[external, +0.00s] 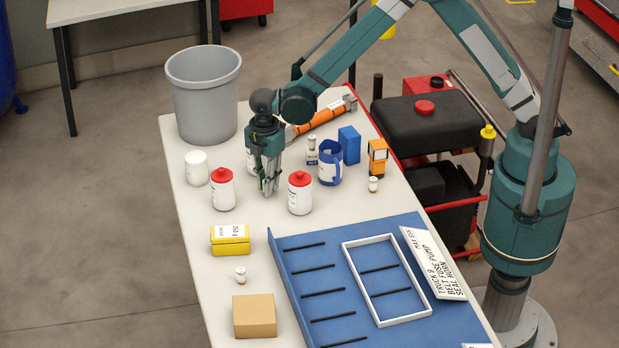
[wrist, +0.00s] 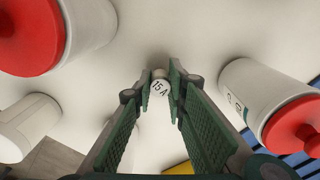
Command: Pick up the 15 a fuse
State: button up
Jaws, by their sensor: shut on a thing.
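The 15 A fuse (wrist: 160,87) is a small pale cylinder with "15 A" printed on its round top, seen in the wrist view between my fingertips. My gripper (external: 269,190) points down at the table and is shut on the fuse, between two white bottles with red caps. In the external view the fuse is hidden by the fingers. I cannot tell whether it touches the table. Two similar small fuses stand elsewhere: one (external: 240,274) near the yellow box and one (external: 373,184) by the orange device.
Red-capped bottles stand close on the left (external: 222,189) and right (external: 299,193) of my gripper. A white jar (external: 196,168), grey bin (external: 205,95), blue cup (external: 330,163), yellow box (external: 230,240), cardboard box (external: 254,316) and blue tray (external: 290,262) with a white frame (external: 347,262) are around.

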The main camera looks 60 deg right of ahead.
jog(key=shift+r, duration=0.15)
notch_tip(320, 180, up, 10)
jog(key=shift+f+p, duration=0.1)
jog(key=shift+p, duration=0.8)
